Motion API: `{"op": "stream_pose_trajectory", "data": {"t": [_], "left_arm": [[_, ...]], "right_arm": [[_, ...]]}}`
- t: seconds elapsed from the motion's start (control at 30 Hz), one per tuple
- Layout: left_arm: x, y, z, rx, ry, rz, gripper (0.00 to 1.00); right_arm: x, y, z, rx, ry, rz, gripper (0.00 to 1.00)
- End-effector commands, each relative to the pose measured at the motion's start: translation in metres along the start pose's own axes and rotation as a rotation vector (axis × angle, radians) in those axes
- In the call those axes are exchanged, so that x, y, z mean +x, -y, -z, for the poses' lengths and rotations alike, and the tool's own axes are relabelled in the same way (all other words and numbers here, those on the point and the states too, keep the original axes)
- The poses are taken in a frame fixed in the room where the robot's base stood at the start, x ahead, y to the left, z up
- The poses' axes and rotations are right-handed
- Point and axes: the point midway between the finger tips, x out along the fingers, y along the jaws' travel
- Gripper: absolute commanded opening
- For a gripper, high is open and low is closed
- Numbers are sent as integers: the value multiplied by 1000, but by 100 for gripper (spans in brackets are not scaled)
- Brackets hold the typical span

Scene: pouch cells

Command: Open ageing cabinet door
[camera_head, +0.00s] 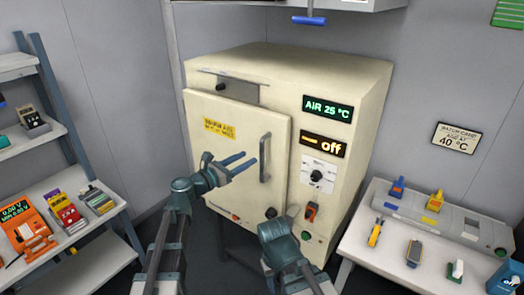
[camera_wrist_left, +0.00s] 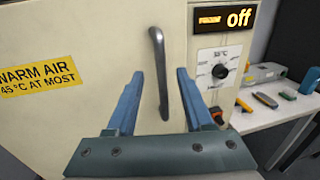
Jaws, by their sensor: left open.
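The ageing cabinet (camera_head: 345,110) is a cream box with a door (camera_head: 225,155) on its front. The door carries a yellow warm-air label (camera_head: 219,128) and a vertical grey bar handle (camera_head: 265,158) near its right edge. A grey strip of the cabinet shows above the door's top edge, so the door looks slightly ajar. My left gripper (camera_head: 250,160) is open in front of the door, its blue fingers pointing at the handle. In the left wrist view the handle (camera_wrist_left: 160,75) appears between the two spread fingers (camera_wrist_left: 160,80); contact cannot be told.
A shelf (camera_head: 75,225) with instruments stands at the left. A white table (camera_head: 360,245) with coloured tools stands at the right. The cabinet displays read air 25 °C (camera_head: 328,107) and off (camera_head: 322,144). My right arm (camera_head: 280,250) is low in front of the cabinet.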

Motion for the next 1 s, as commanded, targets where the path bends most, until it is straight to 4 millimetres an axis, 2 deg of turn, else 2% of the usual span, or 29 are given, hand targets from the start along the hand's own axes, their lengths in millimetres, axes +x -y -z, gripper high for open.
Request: {"op": "stream_pose_trajectory", "data": {"t": [0.03,0.2,0.4,0.6,0.9,1.0], "left_arm": [[14,-2,0,0,0,3,52],[46,-2,0,1,0,2,52],[71,-1,0,1,-1,2,52],[82,0,0,1,-1,1,52],[82,0,0,1,-1,0,52],[82,0,0,1,-1,0,34]], "right_arm": [[0,0,0,0,0,0,50],[0,0,0,0,0,0,50],[0,0,0,0,0,0,50],[0,0,0,0,0,0,50],[0,0,0,0,0,0,50],[0,0,0,0,0,0,50]]}}
